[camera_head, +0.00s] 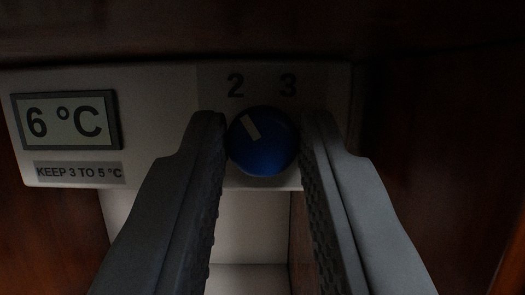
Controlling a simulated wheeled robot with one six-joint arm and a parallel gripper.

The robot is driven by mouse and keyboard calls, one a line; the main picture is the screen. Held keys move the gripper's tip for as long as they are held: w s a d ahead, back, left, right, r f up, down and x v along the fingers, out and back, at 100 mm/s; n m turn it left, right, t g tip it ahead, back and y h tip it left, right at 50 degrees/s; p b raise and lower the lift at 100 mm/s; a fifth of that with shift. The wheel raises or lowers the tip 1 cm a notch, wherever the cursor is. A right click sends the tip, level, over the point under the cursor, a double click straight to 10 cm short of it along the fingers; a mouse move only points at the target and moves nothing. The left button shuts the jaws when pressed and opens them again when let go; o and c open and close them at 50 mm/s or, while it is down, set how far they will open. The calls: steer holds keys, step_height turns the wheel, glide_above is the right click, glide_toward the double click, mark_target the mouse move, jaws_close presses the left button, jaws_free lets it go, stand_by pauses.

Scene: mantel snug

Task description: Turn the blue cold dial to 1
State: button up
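The blue cold dial (265,150) is a round knob on a pale panel. Its white mark is at the upper left of its face and slants toward the printed 2 (235,85). A printed 3 (288,84) is above and to the right. No 1 shows; my fingers cover the panel on both sides of the dial. My gripper (263,140) has one dark finger against each side of the dial, with no clear gap between.
A display (66,121) at the left of the panel reads 6 °C. A label (79,172) below it reads KEEP 3 TO 5 °C. Dark wood lies above the panel and on both sides. A pale surface (250,230) shows below, between my fingers.

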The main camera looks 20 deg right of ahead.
steer(key=shift+c, duration=1.2)
steer(key=shift+n+y, duration=0.8)
steer(key=shift+n, duration=0.4)
steer(key=o, duration=0.9)
steer(key=shift+o, duration=0.2)
steer(key=shift+s, duration=0.15)
steer(key=v, duration=1.7)
steer(key=shift+f, duration=0.4)
